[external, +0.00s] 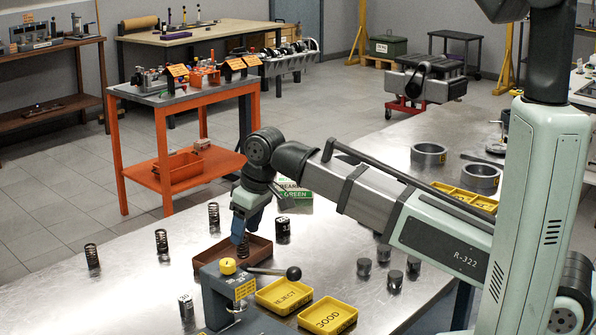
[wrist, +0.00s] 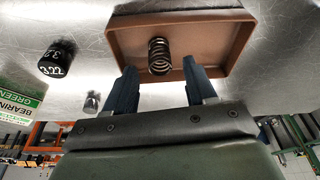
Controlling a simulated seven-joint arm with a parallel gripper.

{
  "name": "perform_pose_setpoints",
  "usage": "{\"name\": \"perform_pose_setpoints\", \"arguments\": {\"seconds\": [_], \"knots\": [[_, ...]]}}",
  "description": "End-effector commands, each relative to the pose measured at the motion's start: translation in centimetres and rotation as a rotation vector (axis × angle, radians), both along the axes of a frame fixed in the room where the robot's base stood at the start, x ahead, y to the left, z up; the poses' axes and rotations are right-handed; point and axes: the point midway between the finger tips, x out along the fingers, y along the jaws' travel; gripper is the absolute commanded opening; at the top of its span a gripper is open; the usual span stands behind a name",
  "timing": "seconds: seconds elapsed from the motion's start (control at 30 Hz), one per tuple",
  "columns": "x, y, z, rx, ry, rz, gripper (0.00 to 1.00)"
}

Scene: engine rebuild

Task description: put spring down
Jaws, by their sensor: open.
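A dark coil spring (wrist: 159,58) stands in the brown tray (wrist: 118,38) in the wrist view, near the tray's edge closest to me. My gripper (wrist: 159,68) is open, with one blue finger on each side of the spring and a visible gap to each.
A fixture with a black-knobbed lever (external: 293,273) stands right in front of the tray. Yellow REJECT (external: 284,294) and GOOD (external: 327,316) trays lie beside it. A black numbered cylinder (external: 283,230) stands behind the tray, also in the wrist view (wrist: 57,58). Several dark cylinders (external: 364,267) stand right.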

Motion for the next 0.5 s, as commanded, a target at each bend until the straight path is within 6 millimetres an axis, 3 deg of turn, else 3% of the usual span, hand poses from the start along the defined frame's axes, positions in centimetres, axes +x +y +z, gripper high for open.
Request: {"name": "perform_pose_setpoints", "arguments": {"seconds": [0.3,0.5], "knots": [[-0.7,-1.1,4.8,0.002,-0.001,0.0,0.56],[-1.0,-1.6,6.8,0.001,-0.001,0.0,0.56]]}}
